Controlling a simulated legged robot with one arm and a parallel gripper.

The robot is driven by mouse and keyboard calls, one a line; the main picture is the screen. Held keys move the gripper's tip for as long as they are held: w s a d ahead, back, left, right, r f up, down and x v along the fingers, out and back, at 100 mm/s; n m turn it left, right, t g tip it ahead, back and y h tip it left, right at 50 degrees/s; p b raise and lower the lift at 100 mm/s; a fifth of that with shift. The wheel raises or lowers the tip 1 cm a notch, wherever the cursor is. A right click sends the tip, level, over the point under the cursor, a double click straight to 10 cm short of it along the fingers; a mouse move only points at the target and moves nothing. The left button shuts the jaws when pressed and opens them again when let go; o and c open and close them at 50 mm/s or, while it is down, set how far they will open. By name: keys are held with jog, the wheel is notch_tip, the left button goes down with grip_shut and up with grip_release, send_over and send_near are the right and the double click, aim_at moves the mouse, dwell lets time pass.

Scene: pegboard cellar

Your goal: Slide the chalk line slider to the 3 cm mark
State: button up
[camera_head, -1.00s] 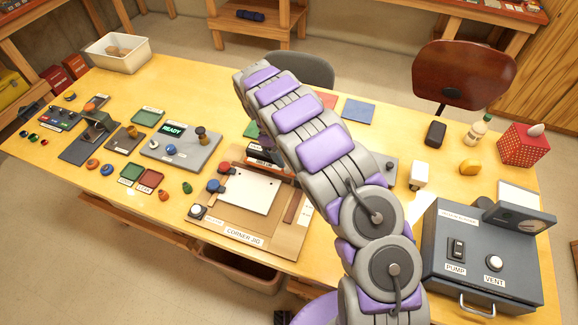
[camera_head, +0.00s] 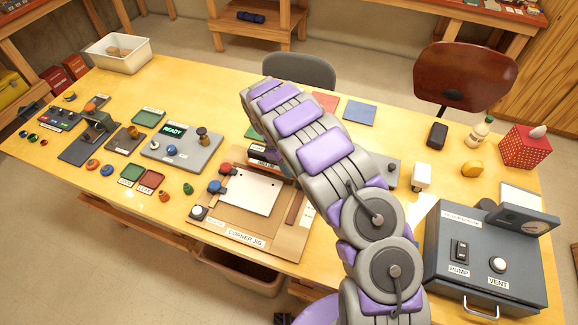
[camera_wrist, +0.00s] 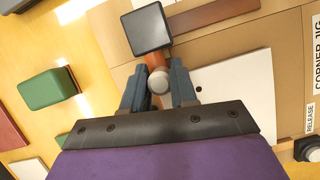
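I cannot make out a chalk line slider or its 3 cm mark for certain. In the wrist view, my gripper (camera_wrist: 158,82) has its two blue-grey fingers apart. A small piece with a round pale knob (camera_wrist: 158,80) and an orange-brown stem (camera_wrist: 154,59) shows between them; I cannot tell whether the fingers touch it. A dark square block (camera_wrist: 147,30) is at the far end of the stem. A partly hidden label (camera_head: 263,163) stands behind the corner jig (camera_head: 232,232) in the head view, beside my arm. My arm hides the gripper there.
The jig carries a white sheet (camera_head: 250,190), red and blue clamps and a brown bar (camera_head: 295,207). A green block (camera_wrist: 48,89) lies left in the wrist view. A grey pump box (camera_head: 470,265) stands right; a ready panel (camera_head: 180,150) stands left.

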grip_shut()
jog(key=shift+s+a+p, duration=0.3)
jog(key=shift+s, duration=0.45)
jog(key=shift+s+a+p, duration=0.3)
jog(key=shift+s+a, duration=0.05)
jog(key=shift+s, duration=0.35)
jog(key=shift+s+a+p, duration=0.3)
jog(key=shift+s, duration=0.45)
jog(key=o, duration=0.5)
grip_release()
jog(key=p+v, duration=0.1)
jog(key=v, duration=1.6)
jog(key=shift+r+p, duration=0.15)
jog(key=shift+p, duration=0.2)
